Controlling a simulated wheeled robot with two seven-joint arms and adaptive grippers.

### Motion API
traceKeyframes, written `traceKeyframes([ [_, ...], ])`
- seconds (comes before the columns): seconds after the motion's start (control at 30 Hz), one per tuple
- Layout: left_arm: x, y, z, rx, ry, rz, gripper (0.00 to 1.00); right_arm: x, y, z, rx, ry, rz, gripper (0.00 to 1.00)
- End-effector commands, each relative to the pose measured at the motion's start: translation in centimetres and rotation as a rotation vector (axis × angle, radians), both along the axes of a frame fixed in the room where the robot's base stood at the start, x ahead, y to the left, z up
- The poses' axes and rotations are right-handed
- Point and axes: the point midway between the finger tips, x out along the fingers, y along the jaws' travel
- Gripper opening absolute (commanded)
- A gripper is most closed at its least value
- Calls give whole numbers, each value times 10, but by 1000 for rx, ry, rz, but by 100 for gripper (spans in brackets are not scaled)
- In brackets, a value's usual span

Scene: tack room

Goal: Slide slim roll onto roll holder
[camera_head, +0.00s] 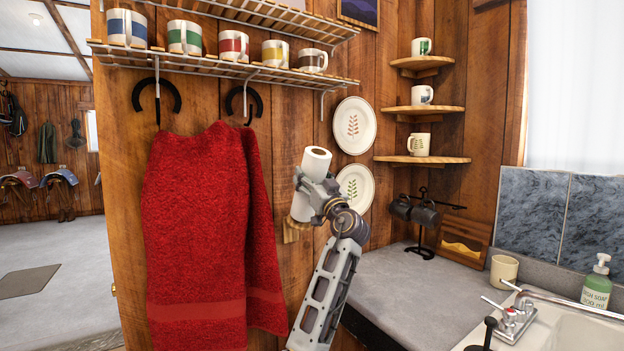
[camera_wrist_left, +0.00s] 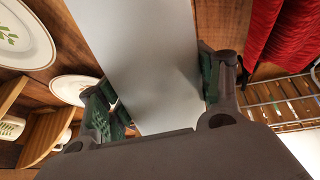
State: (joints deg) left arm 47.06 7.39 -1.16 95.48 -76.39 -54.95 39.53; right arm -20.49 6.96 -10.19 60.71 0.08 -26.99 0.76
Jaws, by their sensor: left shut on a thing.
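The slim roll (camera_head: 302,206) is white and stands nearly upright, slightly tilted, in front of the plank wall. Its round open top shows above my left gripper (camera_head: 314,186). In the left wrist view the roll (camera_wrist_left: 150,50) lies between the green-padded fingers of my left gripper (camera_wrist_left: 160,90), which is shut on it. A small wooden piece (camera_head: 292,232), which looks like the roll holder's base, shows just below the roll's lower end. Whether a post is inside the roll is hidden, and I cannot tell if the roll touches the wooden piece. My right gripper is not in view.
A red towel (camera_head: 195,230) hangs close to the left of the roll. Two plates (camera_head: 354,126) are on the wall to the right. A wire shelf (camera_head: 220,68) with several mugs is above. A grey counter (camera_head: 405,290) with a sink lies to the right.

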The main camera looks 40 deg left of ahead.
Motion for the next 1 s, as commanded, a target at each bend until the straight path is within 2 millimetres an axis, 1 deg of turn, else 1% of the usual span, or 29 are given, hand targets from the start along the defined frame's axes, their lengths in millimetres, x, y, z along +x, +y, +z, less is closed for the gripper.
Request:
traceKeyframes([
  [0.03, 0, 0, 0, 1, 0, 0, 69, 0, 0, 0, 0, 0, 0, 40],
  [0.2, 0, 0, 0, 0, 0, 0, 90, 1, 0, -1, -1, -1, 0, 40],
  [0.5, 0, 0, 0, 0, 0, 0, 90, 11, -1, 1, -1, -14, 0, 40],
  [0.67, -1, -2, -1, 1, 1, 0, 90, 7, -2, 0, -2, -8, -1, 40],
  [0.87, -6, -12, -7, -1, 0, 0, 90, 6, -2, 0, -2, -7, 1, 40],
  [1.0, -13, -25, -14, -1, 1, -2, 90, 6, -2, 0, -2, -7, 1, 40],
])
